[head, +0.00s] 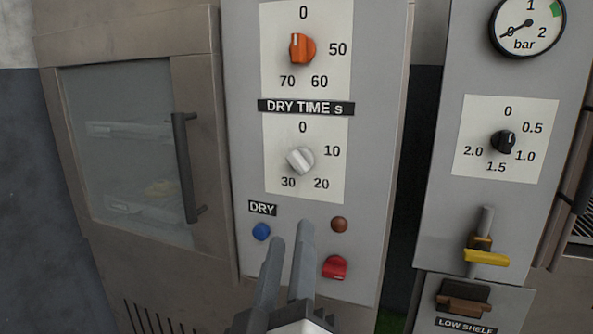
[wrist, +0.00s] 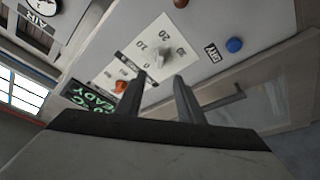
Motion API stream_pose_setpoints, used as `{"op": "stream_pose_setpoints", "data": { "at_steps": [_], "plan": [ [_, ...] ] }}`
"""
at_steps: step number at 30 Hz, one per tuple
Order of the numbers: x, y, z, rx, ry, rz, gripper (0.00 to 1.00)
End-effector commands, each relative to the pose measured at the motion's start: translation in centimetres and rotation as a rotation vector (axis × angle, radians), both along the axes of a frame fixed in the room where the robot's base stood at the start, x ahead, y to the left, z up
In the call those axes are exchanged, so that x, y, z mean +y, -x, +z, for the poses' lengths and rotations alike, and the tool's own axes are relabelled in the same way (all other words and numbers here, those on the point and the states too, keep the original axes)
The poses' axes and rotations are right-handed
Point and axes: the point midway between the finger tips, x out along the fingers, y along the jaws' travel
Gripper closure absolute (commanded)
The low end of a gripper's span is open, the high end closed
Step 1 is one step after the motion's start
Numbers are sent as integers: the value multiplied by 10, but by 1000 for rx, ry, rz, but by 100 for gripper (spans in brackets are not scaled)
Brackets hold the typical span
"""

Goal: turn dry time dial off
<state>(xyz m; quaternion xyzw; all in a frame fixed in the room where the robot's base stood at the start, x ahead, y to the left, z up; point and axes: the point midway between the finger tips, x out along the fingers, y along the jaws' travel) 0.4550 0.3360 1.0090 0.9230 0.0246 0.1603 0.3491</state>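The white dry time dial (head: 300,160) sits on a pale plate marked 0, 10, 20 and 30, just under the DRY TIME s label (head: 306,107). I cannot tell for sure which mark its pointer faces. My gripper (head: 291,232) is open and empty, its two dark fingers apart below the dial in the head view. In the wrist view the dial (wrist: 163,57) shows just beyond and between the fingertips (wrist: 161,77), with nothing gripped. The fingers appear clear of the dial.
An orange dial (head: 302,48) is above, its pointer towards 0. A blue button (head: 261,232), a brown lamp (head: 339,224) and a red switch (head: 335,267) sit below. A glass-door cabinet with a dark handle (head: 184,167) stands left; a black dial (head: 503,142) is right.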

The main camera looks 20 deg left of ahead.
Motion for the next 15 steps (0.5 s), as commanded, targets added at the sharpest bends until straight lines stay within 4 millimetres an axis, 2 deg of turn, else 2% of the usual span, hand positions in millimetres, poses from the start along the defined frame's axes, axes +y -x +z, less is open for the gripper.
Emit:
{"op": "stream_pose_setpoints", "data": {
  "at_steps": [5, 15],
  "plan": [
    [6, 5, 4, -15, -13, 21, 66],
    [11, -27, 13, -14, -12, 18, 66]
  ]
}}
